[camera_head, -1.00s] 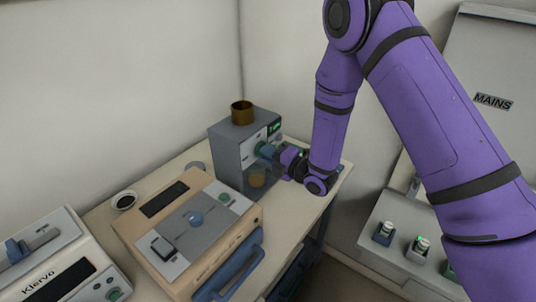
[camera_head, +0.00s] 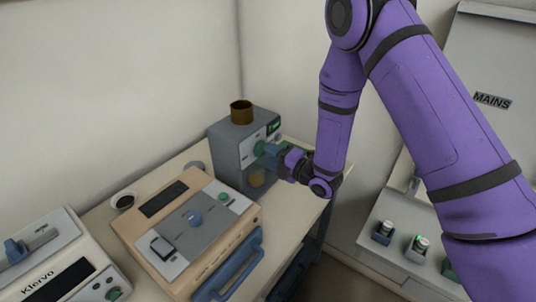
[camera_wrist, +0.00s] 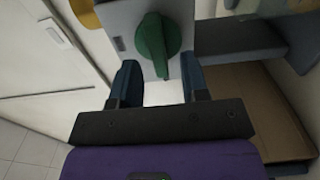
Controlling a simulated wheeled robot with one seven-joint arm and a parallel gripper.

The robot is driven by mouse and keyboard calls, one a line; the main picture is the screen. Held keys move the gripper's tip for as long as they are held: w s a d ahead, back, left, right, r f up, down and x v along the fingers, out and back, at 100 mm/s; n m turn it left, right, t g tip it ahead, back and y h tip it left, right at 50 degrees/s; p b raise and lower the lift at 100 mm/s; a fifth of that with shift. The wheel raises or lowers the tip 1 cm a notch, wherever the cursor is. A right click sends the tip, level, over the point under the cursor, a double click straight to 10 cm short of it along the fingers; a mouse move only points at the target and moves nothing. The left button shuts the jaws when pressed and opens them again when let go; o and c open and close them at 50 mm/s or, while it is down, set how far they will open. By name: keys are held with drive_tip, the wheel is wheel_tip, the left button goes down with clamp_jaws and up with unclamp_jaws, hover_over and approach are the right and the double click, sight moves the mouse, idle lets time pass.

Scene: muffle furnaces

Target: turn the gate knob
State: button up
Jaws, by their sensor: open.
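The gate knob is a green round knob with a raised ridge, on the front face of a grey box-shaped unit (camera_head: 228,150). The knob (camera_head: 259,148) shows just past my fingertips in the head view. In the wrist view the knob (camera_wrist: 155,44) is close and nearly centred, its ridge close to upright in the picture. My gripper (camera_head: 270,157) is open and empty in front of it.
A Klervo unit (camera_head: 55,265) is at left, a MAINS panel (camera_head: 490,100) at right.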

drive_tip(key=v, duration=0.9)
idle(0.4)
